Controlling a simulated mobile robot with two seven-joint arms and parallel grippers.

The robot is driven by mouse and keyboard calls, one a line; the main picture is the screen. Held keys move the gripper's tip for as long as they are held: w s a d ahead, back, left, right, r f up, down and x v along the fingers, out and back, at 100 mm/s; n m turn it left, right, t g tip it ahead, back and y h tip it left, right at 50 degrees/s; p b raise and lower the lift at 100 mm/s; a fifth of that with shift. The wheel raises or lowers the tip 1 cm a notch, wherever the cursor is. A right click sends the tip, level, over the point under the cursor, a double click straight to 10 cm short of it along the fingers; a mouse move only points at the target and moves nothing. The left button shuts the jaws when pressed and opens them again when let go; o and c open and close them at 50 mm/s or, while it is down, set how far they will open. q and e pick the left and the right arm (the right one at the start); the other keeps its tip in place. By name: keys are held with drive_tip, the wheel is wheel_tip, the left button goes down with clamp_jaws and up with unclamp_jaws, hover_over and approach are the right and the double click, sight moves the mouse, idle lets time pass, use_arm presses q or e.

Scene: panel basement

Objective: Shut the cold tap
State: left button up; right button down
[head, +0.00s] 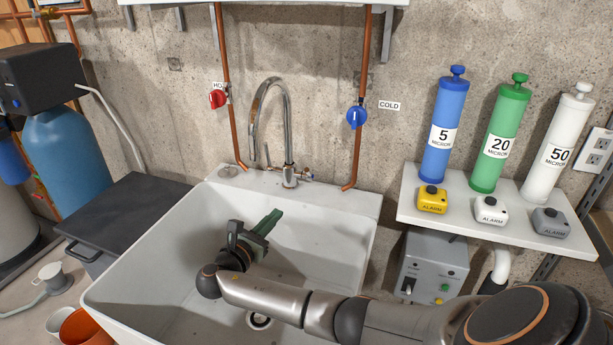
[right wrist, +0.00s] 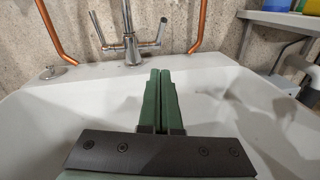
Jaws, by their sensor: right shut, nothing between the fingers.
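The cold tap is a blue handle (head: 356,117) on the right copper pipe, beside a label reading COLD (head: 389,105). The hot tap is a red handle (head: 218,98) on the left copper pipe. My right gripper (head: 275,214) is over the white sink (head: 120,290), below and to the left of the blue handle and apart from it. Its green fingers (right wrist: 160,72) are together and empty in the right wrist view, pointing at the back of the sink. The blue handle is not in the right wrist view. My left gripper is in neither view.
A chrome faucet (head: 288,140) stands at the sink's back edge, also in the right wrist view (right wrist: 130,45). A shelf (head: 408,205) to the right holds blue, green and white filter cylinders and alarm boxes. A grey box (head: 432,262) hangs below it.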

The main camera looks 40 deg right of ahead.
approach(308, 174)
wheel_tip(308, 174, down, 3)
drive_tip(key=w+d, duration=0.2)
drive_tip(key=d, duration=0.1)
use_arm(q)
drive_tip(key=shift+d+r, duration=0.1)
use_arm(e)
drive_tip(key=shift+w+d+r, duration=0.15)
drive_tip(key=shift+d+r, duration=1)
drive_tip(key=shift+d, duration=0.2)
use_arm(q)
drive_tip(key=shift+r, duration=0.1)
use_arm(e)
drive_tip(key=shift+d, duration=0.1)
